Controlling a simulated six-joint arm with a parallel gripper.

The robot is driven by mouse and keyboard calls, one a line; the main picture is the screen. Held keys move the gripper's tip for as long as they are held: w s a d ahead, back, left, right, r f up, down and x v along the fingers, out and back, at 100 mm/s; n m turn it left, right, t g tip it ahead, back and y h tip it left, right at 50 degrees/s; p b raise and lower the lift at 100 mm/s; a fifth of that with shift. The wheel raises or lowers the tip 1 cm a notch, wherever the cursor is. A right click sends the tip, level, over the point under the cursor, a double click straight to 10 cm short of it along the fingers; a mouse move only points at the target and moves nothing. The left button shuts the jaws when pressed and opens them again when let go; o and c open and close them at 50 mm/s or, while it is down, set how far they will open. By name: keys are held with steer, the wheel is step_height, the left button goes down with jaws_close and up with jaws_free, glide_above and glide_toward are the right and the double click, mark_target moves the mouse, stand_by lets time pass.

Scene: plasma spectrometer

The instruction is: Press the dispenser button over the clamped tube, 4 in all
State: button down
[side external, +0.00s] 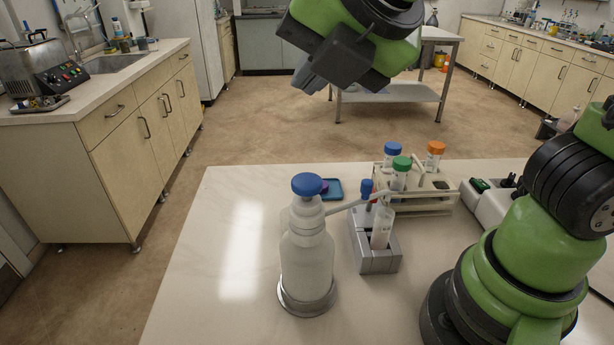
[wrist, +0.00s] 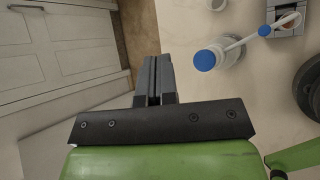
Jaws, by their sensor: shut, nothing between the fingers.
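The dispenser is a translucent white bottle (side external: 306,255) with a blue button (side external: 307,184) on top. It stands upright in a round metal base, its spout reaching right. In the wrist view the blue button (wrist: 205,60) is right of my gripper (wrist: 153,62). The clamp block (wrist: 285,20) is at the upper right there. My gripper (side external: 310,80) is shut and empty, high above and apart from the button.
A rack (side external: 437,206) with several capped tubes, blue, green and orange, stands behind the clamp. A small blue dish (side external: 333,189) lies behind the bottle. A grey device (side external: 487,203) is at the right. The left part of the white table (side external: 215,260) is clear.

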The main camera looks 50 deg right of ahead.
mark_target(312, 179)
stand_by(0.4)
steer(key=shift+f, duration=4.25)
steer(key=shift+f, duration=0.4)
steer(key=shift+f, duration=0.8)
steer(key=shift+r, duration=1.25)
